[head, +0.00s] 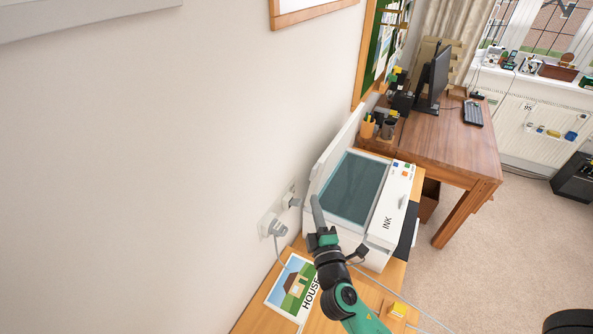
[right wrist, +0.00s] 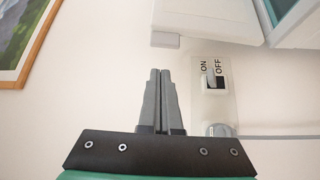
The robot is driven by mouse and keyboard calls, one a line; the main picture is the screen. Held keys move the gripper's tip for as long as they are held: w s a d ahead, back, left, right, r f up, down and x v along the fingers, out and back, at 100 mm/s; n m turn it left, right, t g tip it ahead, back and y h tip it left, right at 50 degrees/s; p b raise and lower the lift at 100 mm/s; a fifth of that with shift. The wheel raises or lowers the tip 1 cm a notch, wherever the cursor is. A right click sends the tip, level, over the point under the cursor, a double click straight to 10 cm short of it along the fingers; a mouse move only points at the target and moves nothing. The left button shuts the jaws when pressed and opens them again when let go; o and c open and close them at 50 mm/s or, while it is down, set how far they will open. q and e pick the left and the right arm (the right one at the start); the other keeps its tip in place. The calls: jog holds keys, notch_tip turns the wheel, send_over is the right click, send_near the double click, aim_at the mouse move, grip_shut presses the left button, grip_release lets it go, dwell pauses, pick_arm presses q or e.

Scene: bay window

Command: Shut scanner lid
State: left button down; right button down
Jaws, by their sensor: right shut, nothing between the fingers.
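The scanner (head: 388,222) is a white box with a dark teal glass (head: 352,188) facing up. Its white lid (head: 334,153) stands open, raised along the wall side. My right gripper (head: 315,199) is at the near, wall-side corner of the scanner, close to the lid's near end; I cannot tell whether it touches. In the right wrist view its fingers (right wrist: 160,74) are shut with nothing between them. White scanner parts (right wrist: 208,22) and a bit of teal glass edge show at the top there. My left gripper is not in view.
A wall switch marked ON/OFF (right wrist: 214,80) is close beside the right gripper, with plugs and a cable (head: 272,226) on the wall. A house picture (head: 293,288) lies on the wooden surface in front. A desk (head: 440,140) with a monitor stands beyond.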

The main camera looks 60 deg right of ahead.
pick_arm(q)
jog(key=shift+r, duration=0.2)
pick_arm(e)
jog(key=x, duration=1)
jog(key=shift+a, duration=0.1)
